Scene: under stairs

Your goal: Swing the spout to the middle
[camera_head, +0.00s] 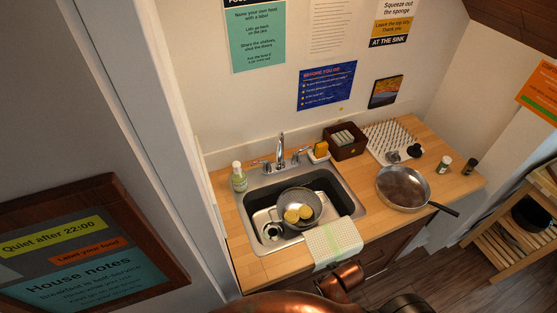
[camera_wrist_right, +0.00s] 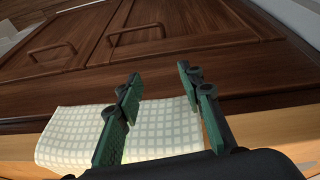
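The faucet's silver spout (camera_head: 281,148) rises at the back rim of the steel sink (camera_head: 329,187), between two lever handles. It looks upright with its arch seen nearly end-on, so its exact swing angle is hard to tell. A metal colander (camera_head: 317,199) holding yellow pieces sits in the sink below. My right gripper (camera_wrist_right: 160,75) shows in the right wrist view with its green fingers apart and nothing between them. It is near the checked towel and the cabinet front, away from the spout. My left gripper is not in view.
A checked towel (camera_head: 334,241) hangs over the sink's front edge. A soap bottle (camera_head: 239,177) stands left of the sink. A frying pan (camera_head: 403,187), brown box (camera_head: 345,141) and drying rack (camera_head: 390,140) occupy the counter at right.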

